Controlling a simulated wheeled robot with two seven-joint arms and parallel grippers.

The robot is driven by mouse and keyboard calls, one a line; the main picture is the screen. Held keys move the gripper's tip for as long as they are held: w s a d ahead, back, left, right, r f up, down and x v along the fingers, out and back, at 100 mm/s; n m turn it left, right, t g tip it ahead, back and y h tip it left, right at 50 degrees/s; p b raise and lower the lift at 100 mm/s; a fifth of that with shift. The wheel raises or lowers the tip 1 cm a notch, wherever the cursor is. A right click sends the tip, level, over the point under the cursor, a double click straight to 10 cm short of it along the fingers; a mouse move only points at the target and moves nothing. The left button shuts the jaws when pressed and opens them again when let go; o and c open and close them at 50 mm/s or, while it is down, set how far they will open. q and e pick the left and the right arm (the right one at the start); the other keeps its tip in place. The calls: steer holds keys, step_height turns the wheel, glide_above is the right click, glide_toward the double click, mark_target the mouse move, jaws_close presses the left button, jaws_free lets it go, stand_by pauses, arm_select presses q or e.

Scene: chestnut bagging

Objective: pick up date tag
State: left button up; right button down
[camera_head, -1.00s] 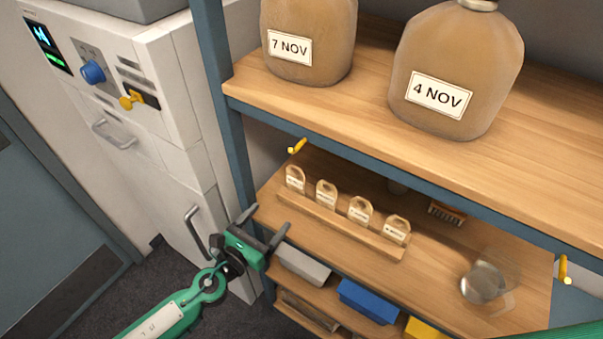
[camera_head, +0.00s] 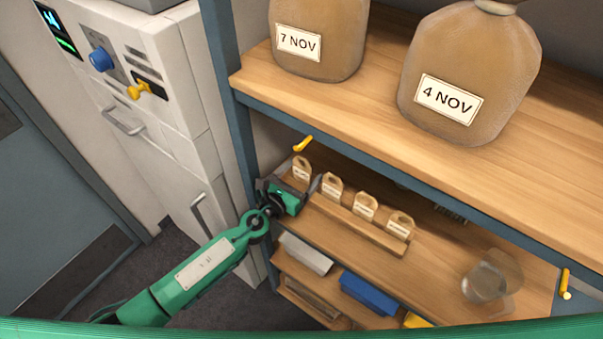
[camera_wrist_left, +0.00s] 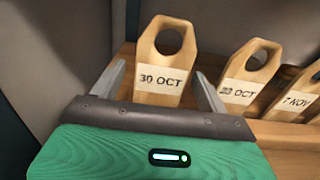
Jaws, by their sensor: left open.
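Several wooden date tags with holed tops stand in a row in a wooden rack (camera_head: 362,233) on the middle shelf. The leftmost tag (camera_head: 301,169) reads 30 OCT in the left wrist view (camera_wrist_left: 163,72). Beside it stand a 23 OCT tag (camera_wrist_left: 246,80) and a 7 NOV tag (camera_wrist_left: 294,100). My left gripper (camera_head: 297,183) is open at the leftmost tag. In the left wrist view its fingers (camera_wrist_left: 160,88) appear on either side of the 30 OCT tag; I cannot tell whether they touch it. The right gripper is not in view.
Two large brown jars labelled 7 NOV (camera_head: 318,40) and 4 NOV (camera_head: 466,75) stand on the upper shelf (camera_head: 370,125), which overhangs the tags. A clear glass vessel (camera_head: 487,280) stands right on the middle shelf. A blue box (camera_head: 368,292) sits below. A yellow peg (camera_head: 303,144) is near the tags.

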arm_select(q)
steer(key=shift+x, duration=0.8)
steer(key=shift+w+d+f, duration=0.1)
steer(key=shift+w+d, duration=0.15)
steer(key=shift+w, duration=0.05)
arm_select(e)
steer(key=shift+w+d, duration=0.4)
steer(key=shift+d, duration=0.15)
